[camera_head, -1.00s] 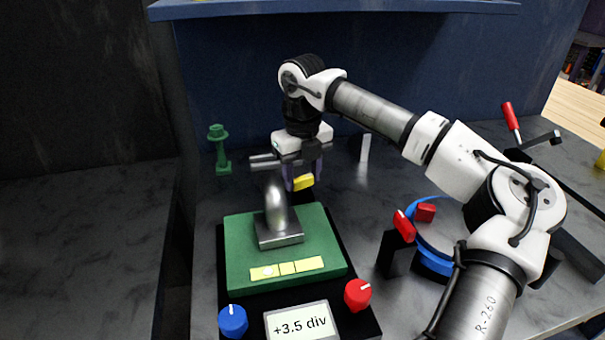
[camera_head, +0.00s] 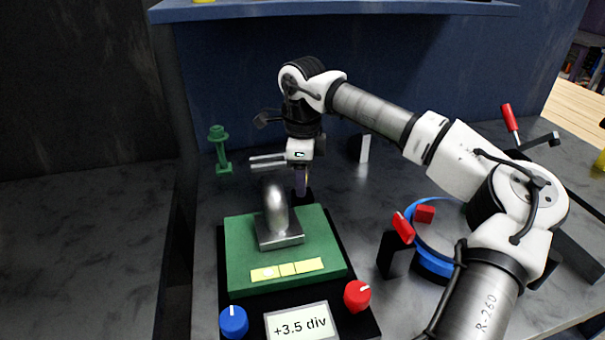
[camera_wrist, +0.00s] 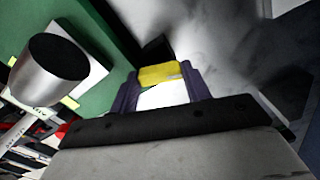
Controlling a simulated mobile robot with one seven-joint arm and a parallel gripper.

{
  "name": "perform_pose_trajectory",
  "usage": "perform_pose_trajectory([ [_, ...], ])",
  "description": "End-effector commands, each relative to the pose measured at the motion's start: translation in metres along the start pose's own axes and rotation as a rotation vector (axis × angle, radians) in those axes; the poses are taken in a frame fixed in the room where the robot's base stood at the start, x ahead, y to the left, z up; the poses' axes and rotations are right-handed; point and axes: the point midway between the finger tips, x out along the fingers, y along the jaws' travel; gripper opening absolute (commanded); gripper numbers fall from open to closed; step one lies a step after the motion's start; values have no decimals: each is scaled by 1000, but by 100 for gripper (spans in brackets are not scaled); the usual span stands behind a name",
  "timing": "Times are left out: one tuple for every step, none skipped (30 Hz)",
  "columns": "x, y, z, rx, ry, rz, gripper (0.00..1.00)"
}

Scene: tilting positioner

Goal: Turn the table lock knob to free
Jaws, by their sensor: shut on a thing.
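The yellow lock knob (camera_wrist: 158,73) sits between the two purple fingers of my gripper (camera_wrist: 160,84) in the wrist view. My gripper is shut on it. In the head view my gripper (camera_head: 301,190) points down behind the green tilting table (camera_head: 240,235), at its far edge. There the fingers are seen nearly edge-on, and only a thin sliver of yellow shows beside them. Any marking near the knob that gives its setting is hidden or too small to read.
A grey metal post (camera_head: 278,220) stands on the green table, close in front of my gripper. A blue knob (camera_head: 233,321), a red knob (camera_head: 357,294) and a display (camera_head: 302,324) reading +3.5 div are at the front. A green stand (camera_head: 220,150) is at the back left.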

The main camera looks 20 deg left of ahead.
Motion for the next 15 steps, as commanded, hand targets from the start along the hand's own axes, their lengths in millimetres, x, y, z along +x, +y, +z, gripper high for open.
perform_pose_trajectory([
  [-1,0,1,-40,-3,-2,24],
  [-1,0,1,-65,-2,-2,24],
  [-1,0,1,-96,-3,-2,24],
  [-1,0,1,-118,-3,-2,24],
  [-1,0,1,-139,-3,-2,24],
  [-1,0,1,-166,-2,-2,24],
  [-1,0,1,-186,-3,-2,24],
  [-1,0,1,-203,-3,-3,24],
  [-1,0,1,-226,-3,-3,24],
  [-1,0,1,-241,-3,-3,24],
  [-1,0,1,-256,-3,-3,24],
  [-1,0,1,-273,-3,-3,24],
  [-1,0,1,-285,-3,-3,24],
  [-1,0,1,-295,-3,-3,24],
  [-1,0,1,-308,-3,-3,24],
])
